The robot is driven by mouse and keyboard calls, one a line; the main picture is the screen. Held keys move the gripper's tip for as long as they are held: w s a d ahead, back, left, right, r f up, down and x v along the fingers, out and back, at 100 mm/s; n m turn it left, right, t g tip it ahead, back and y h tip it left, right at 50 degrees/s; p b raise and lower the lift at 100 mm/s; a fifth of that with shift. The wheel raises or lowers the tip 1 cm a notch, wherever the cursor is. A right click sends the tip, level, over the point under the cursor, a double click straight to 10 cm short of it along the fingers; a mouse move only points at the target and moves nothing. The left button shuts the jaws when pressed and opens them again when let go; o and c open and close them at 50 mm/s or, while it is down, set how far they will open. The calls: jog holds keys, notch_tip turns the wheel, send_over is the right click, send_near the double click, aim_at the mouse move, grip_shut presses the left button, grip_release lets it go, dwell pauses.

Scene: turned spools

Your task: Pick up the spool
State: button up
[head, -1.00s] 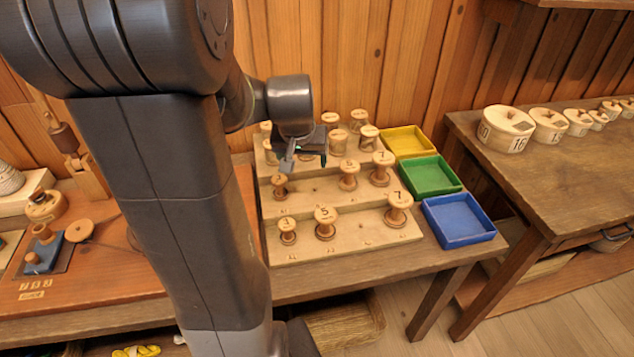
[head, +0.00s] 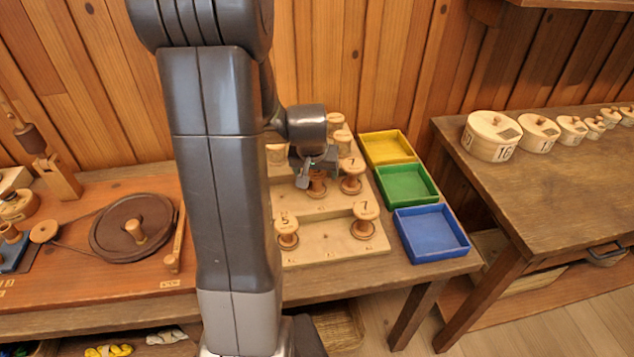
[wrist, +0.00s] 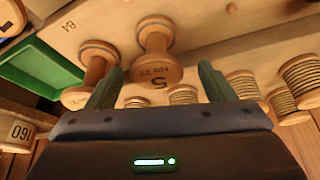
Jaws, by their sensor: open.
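My gripper (head: 308,172) is open over the middle step of the spool rack (head: 345,245). A turned wooden spool marked 5 (wrist: 155,58) shows in the wrist view between the two fingers, beyond their tips, with no visible contact. In the head view this spool (head: 317,188) is just below the gripper and partly hidden by it. A spool marked 7 (head: 351,178) stands close to its right; in the wrist view that neighbour (wrist: 93,72) is by the left finger. Spools marked 5 (head: 287,232) and 7 (head: 365,220) stand on the front step.
Several spools stand on the back step; in the wrist view some are thread-wound (wrist: 299,85). Yellow (head: 388,147), green (head: 407,186) and blue (head: 432,233) trays sit right of the rack. A second table (head: 560,180) holds round lidded boxes. My arm hides the rack's left part.

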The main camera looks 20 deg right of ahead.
aim_at(317, 175)
jog(key=shift+s+x, duration=0.2)
jog(key=shift+x, duration=2.2)
jog(key=c, duration=1.1)
